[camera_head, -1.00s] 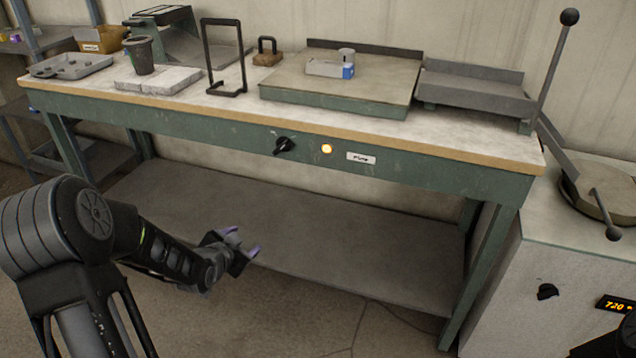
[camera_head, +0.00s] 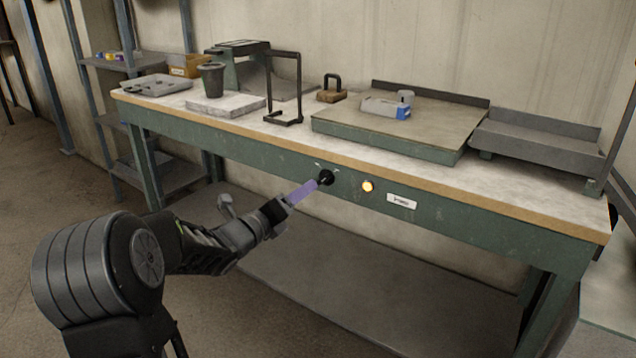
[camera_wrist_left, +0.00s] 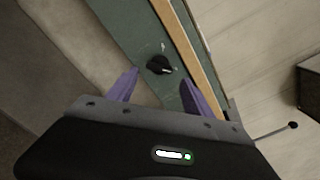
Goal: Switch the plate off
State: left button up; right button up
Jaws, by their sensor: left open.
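The black rotary knob (camera_head: 326,177) sits on the green front rail of the workbench. To its right are a lit orange lamp (camera_head: 367,186) and a small white label (camera_head: 401,201). The grey plate (camera_head: 400,125) lies on the bench top above them. My left gripper (camera_head: 304,190) is open, with its purple fingers pointing at the knob. In the left wrist view the knob (camera_wrist_left: 159,64) lies ahead, between and beyond the two fingertips (camera_wrist_left: 162,78). Whether the fingers touch it is not clear. My right gripper is not in view.
The workbench (camera_head: 250,140) carries a dark cup (camera_head: 212,79), a black frame (camera_head: 284,90), a brown block with a handle (camera_head: 331,90), a small grey box with a blue end (camera_head: 385,107) and a grey tray (camera_head: 535,141). Open space lies before the rail.

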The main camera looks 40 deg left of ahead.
aim_at(324, 179)
pick_arm(q)
jog(key=w, duration=0.7)
jog(key=shift+w, duration=0.4)
jog(key=shift+c, duration=0.2)
jog(key=shift+a, duration=0.1)
jog(key=c, duration=1.1)
